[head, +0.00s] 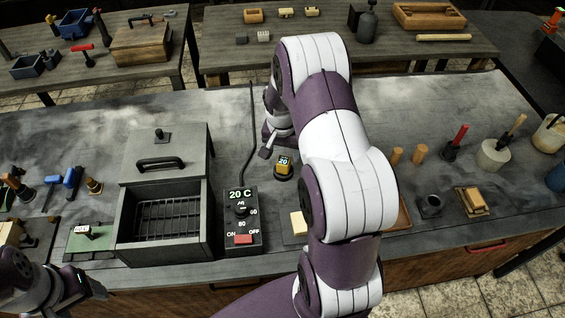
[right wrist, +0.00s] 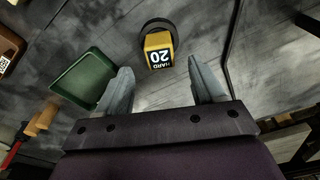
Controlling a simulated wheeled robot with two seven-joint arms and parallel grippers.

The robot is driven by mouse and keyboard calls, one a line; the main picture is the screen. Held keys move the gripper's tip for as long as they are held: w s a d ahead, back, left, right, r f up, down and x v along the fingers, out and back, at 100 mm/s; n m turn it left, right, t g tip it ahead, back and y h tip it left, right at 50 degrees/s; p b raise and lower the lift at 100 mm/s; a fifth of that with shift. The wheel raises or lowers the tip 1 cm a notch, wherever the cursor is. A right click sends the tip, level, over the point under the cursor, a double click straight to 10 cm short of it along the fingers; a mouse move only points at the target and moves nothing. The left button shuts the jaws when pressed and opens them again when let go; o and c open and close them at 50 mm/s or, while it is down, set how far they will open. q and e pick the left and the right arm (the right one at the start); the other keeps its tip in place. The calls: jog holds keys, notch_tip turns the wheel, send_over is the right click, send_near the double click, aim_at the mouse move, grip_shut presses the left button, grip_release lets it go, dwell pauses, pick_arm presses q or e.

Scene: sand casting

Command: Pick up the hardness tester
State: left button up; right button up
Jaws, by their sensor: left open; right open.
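The hardness tester (head: 284,166) is a small yellow block with a dark display, standing upright on a round black base on the bench. In the right wrist view the tester (right wrist: 158,50) reads "HARD 20" and lies just beyond and between my fingertips, apart from them. My right gripper (right wrist: 159,66) is open and empty; in the head view the right gripper (head: 267,152) is just left of and behind the tester, partly hidden by my arm. My left gripper (head: 92,288) is open and empty at the lower left, in front of the bench.
A black control box (head: 241,225) showing 20 C stands in front of the tester, with an open grey furnace (head: 163,228) to its left. A green tray (right wrist: 84,78) shows left of the tester in the wrist view. A cable (head: 252,140) runs behind the control box.

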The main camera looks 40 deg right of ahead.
aim_at(283, 160)
notch_tip(283, 160, down, 4)
jog(key=shift+f+p, duration=0.25)
jog(key=shift+p, duration=0.15)
jog(key=shift+w+d+f, duration=0.1)
jog(key=shift+f, duration=0.35)
jog(key=c, duration=1.1)
jog(key=shift+c, duration=0.2)
notch_tip(283, 160, up, 4)
jog(key=shift+d+r+b, duration=0.1)
jog(key=shift+r+b, duration=0.1)
jog(key=shift+b, duration=0.2)
jog(key=s+d+r+b, duration=0.1)
jog(key=s+d+r, duration=0.5)
jog(key=d, duration=0.3)
jog(key=shift+s+r, duration=0.35)
jog(key=shift+s, duration=0.2)
